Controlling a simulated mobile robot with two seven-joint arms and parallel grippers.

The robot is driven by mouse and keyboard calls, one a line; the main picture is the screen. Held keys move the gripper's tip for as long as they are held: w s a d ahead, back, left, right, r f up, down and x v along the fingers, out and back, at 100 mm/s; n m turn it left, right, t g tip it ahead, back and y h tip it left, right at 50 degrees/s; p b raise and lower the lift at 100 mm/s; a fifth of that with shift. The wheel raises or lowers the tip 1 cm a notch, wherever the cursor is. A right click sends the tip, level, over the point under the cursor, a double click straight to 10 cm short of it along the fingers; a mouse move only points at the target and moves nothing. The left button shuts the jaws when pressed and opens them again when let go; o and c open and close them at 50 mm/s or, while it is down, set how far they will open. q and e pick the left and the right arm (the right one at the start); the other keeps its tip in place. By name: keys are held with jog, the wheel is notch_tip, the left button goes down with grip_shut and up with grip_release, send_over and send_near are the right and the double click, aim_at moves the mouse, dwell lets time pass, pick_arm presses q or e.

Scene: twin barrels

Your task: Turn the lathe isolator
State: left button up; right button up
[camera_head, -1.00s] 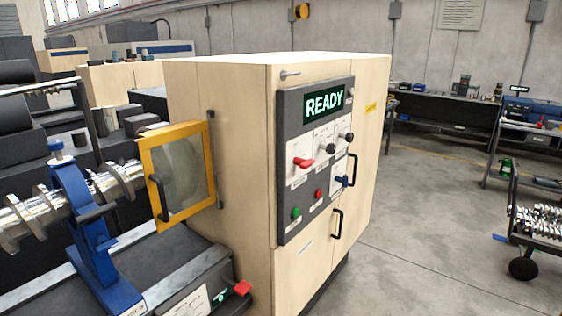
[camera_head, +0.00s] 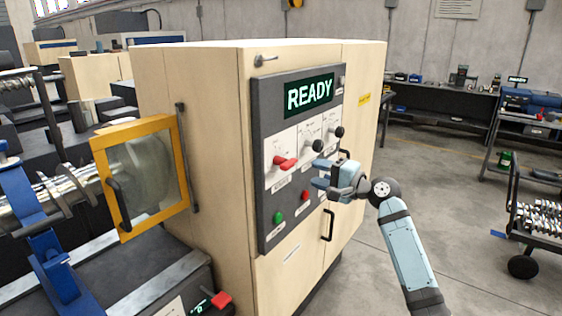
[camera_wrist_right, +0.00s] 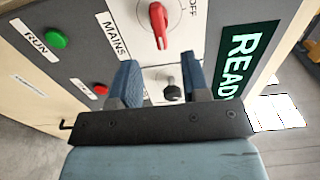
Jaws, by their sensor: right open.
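The isolator is a red rotary handle (camera_head: 284,163) on a white plate on the dark control panel (camera_head: 263,215) of the lathe cabinet. In the right wrist view the red handle (camera_wrist_right: 158,25) points along the picture's vertical, beside the words MAINS and OFF. My right gripper (camera_head: 318,172) is open and empty in front of the panel, to the right of the red handle and apart from it. In the wrist view its blue fingers (camera_wrist_right: 160,72) stand either side of a black knob, with the red handle beyond the tips. My left gripper is not in view.
A lit READY display (camera_head: 309,94) sits above the black knobs (camera_head: 317,145). A green button (camera_head: 278,217) and a red button (camera_head: 305,197) sit below. A yellow-framed guard (camera_head: 140,172) stands out on the left. Open floor lies right of the cabinet, before a cart (camera_head: 530,225).

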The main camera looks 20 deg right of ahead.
aim_at(293, 166)
jog(key=p+x, duration=0.2)
jog(key=x, duration=0.8)
jog(key=shift+w+a, duration=0.35)
jog(key=shift+w, duration=0.15)
jog(key=shift+f, duration=0.1)
jog(key=c, duration=0.7)
